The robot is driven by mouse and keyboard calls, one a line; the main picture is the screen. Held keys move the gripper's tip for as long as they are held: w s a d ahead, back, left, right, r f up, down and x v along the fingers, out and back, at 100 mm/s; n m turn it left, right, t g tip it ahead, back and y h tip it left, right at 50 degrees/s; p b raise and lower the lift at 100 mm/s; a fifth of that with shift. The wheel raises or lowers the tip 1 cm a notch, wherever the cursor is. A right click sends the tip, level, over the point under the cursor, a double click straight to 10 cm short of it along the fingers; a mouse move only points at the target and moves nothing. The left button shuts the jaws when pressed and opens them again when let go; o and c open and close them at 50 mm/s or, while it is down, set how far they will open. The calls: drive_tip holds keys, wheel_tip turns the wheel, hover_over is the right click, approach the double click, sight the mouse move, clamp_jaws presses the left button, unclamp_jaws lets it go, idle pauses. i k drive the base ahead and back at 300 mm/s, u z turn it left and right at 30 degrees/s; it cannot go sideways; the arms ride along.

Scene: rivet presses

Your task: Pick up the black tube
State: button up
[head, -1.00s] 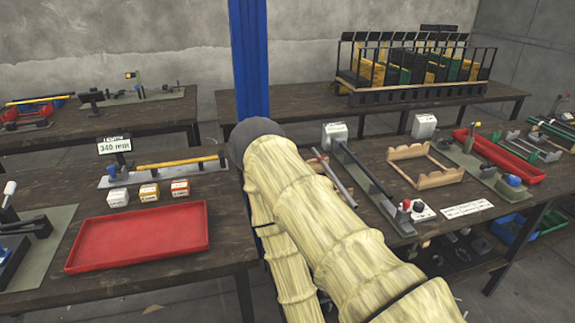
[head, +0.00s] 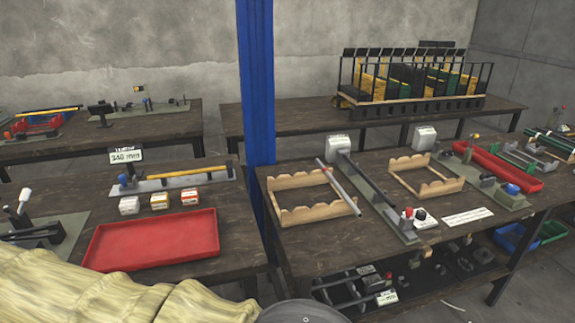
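Several dark tubes (head: 552,139) lie at the far right edge, partly cut off. A grey tube (head: 338,180) rests slanted by the right end of a wooden cradle. My sleeved arm crosses the bottom left, with a grey round part of mine at the bottom centre. My gripper fingers are not in view.
The right table (head: 300,254) also holds a wooden cradle (head: 318,211), a second cradle (head: 415,190) and a long red tray (head: 490,165). A blue post (head: 257,85) stands between the tables. An empty red tray (head: 150,240) is on the left table.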

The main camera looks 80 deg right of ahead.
sight(386, 199)
drive_tip(key=u, duration=0.2)
drive_tip(key=k, duration=1.3)
drive_tip(key=z, duration=0.6)
